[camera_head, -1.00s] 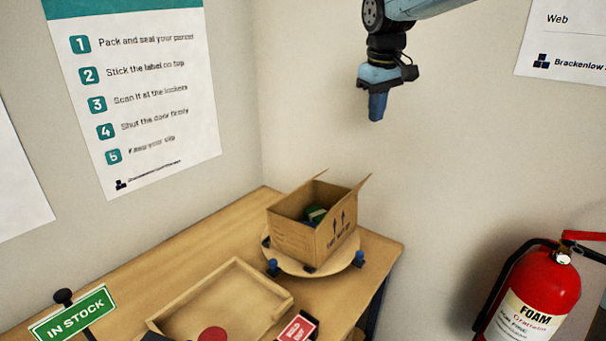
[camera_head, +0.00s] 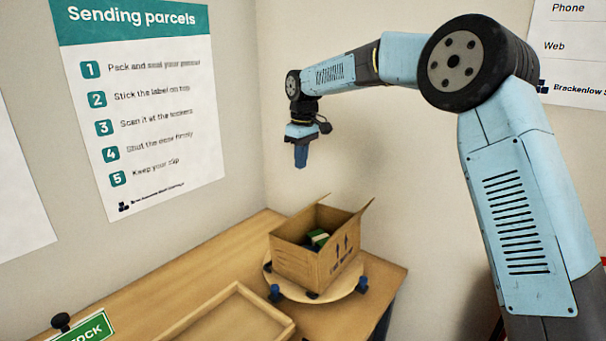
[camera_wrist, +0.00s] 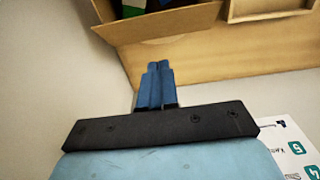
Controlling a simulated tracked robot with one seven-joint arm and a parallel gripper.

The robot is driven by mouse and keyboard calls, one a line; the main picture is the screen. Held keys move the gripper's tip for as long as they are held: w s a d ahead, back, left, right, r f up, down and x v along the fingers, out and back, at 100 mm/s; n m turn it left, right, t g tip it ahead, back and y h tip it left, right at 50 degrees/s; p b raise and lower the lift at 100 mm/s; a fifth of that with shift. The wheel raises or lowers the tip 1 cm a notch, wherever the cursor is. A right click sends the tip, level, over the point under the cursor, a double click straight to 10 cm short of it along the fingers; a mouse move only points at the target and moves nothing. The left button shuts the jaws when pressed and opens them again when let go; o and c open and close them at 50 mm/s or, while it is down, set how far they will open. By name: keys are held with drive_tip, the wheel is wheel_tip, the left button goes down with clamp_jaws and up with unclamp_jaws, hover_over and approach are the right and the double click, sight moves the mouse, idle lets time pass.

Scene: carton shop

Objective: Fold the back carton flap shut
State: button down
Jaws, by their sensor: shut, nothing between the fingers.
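The open carton (camera_head: 308,257) stands on a round wooden turntable (camera_head: 345,285) near the back corner of the table. One flap (camera_head: 355,218) stands up and leans outward at its right end. Another flap (camera_head: 325,203) shows along its far edge; its exact angle is hard to tell. A green and dark item (camera_head: 318,238) lies inside. My gripper (camera_head: 300,158) is shut and empty, pointing down above the carton's far side, clear of it. In the wrist view the shut fingers (camera_wrist: 157,75) show below the carton's edge (camera_wrist: 160,25).
Blue knobs (camera_head: 274,292) stand around the turntable. A shallow wooden tray (camera_head: 225,325) and a green sign (camera_head: 85,332) are toward the front. Walls with a poster (camera_head: 145,100) close in the left and back. The table's left strip is bare.

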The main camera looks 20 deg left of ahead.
drive_tip(key=f, duration=0.9)
drive_tip(key=shift+w+a, duration=0.1)
drive_tip(key=shift+a, duration=0.15)
drive_tip(key=shift+s+d+f, duration=0.2)
drive_tip(key=shift+d+f, duration=0.3)
drive_tip(key=shift+f, duration=0.05)
drive_tip(key=shift+s+d+f, duration=0.2)
drive_tip(key=shift+d+f, duration=0.3)
drive_tip(key=shift+s+d+f, duration=0.1)
drive_tip(key=shift+d+f, duration=0.15)
drive_tip(key=shift+f, duration=0.1)
